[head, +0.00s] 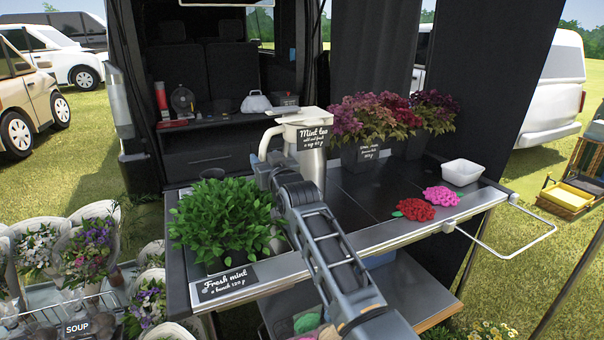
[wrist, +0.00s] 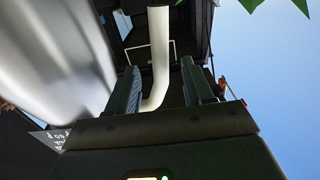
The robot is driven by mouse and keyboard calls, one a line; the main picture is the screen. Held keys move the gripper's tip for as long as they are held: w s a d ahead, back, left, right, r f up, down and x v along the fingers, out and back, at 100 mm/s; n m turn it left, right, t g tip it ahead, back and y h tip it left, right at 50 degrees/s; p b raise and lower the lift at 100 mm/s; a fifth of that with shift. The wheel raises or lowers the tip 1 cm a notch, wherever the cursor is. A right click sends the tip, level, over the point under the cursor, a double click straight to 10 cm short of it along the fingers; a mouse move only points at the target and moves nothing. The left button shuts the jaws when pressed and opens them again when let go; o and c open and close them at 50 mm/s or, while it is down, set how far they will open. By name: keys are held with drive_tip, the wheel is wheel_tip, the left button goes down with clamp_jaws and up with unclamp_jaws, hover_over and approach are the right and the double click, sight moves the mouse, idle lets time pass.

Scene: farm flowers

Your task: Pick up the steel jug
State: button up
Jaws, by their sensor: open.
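The steel jug (head: 312,168) stands upright on the dark counter, with a cream top and a "Mint tea" sign on its front. Its cream handle (head: 270,137) is on its left side. My gripper (head: 264,172) is at the handle, between the jug and the mint, and partly hidden by my arm. In the wrist view my gripper (wrist: 162,72) is open, with the pale handle (wrist: 160,45) between its two fingers. The steel body (wrist: 55,50) fills the left of that view, close to the left finger. I cannot tell whether the fingers touch the handle.
A bushy mint plant (head: 222,215) stands just left of my gripper, with a "Fresh mint" sign (head: 226,283) in front. Potted purple flowers (head: 370,118) stand behind right. Red (head: 412,211) and pink (head: 441,197) crocheted flowers and a white bowl (head: 463,172) lie right. The counter's middle is clear.

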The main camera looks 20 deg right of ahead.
sight(264, 154)
drive_tip(key=shift+w, duration=1.6)
drive_tip(key=shift+c, duration=0.4)
clamp_jaws()
drive_tip(key=shift+r, duration=0.35)
